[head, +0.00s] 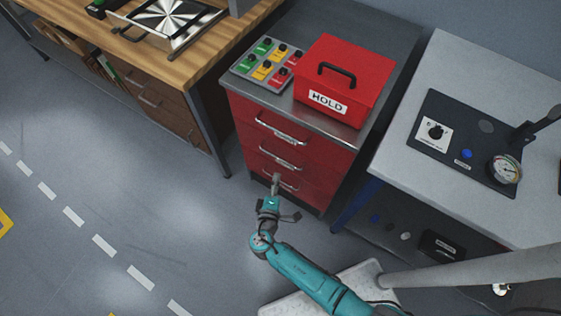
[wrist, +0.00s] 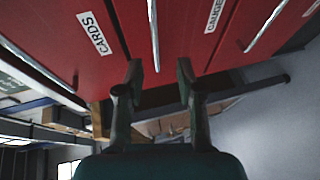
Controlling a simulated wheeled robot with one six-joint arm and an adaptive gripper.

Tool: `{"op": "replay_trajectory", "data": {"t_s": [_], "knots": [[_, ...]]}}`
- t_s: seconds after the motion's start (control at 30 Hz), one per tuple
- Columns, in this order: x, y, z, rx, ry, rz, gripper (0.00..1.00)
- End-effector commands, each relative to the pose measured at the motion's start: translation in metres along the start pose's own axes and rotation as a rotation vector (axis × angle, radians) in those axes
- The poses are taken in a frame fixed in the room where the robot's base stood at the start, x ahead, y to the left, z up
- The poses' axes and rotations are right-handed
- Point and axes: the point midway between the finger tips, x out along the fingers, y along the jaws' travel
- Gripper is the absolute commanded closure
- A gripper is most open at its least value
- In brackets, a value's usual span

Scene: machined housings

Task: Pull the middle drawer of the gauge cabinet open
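The gauge cabinet (head: 240,125) is red with a grey top and has three drawers, all looking shut, each with a silver bar handle and a white label. The middle drawer's handle (head: 280,158) also shows in the wrist view (wrist: 153,35), upright there because that view is turned sideways. My gripper (head: 276,180) is in front of the drawer fronts, overlapping the lowest one in the head view. In the wrist view my gripper (wrist: 160,75) is open and empty, its fingertips either side of the middle handle's line. The handle looks beyond the tips; contact is not visible.
On the cabinet stand a red HOLD box (head: 342,80) and a button panel (head: 267,64). A wooden workbench (head: 215,60) is to the left, a grey table (head: 455,65) close on the right. The floor (head: 150,190) before the cabinet, to the left, is clear.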

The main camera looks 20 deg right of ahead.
Motion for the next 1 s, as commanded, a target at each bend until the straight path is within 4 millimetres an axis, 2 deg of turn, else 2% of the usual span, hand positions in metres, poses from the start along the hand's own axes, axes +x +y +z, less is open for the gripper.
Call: {"op": "replay_trajectory", "data": {"t_s": [0.1, 0.27, 0.7, 1.0], "knots": [[0.003, 0.005, -0.009, -0.007, -0.003, 0.026, 0.63], [0.014, 0.006, -0.009, -0.008, -0.005, 0.029, 0.63], [0.087, 0.008, -0.008, -0.008, -0.006, 0.027, 0.63], [0.109, 0.008, -0.008, -0.008, -0.003, 0.027, 0.63]]}}
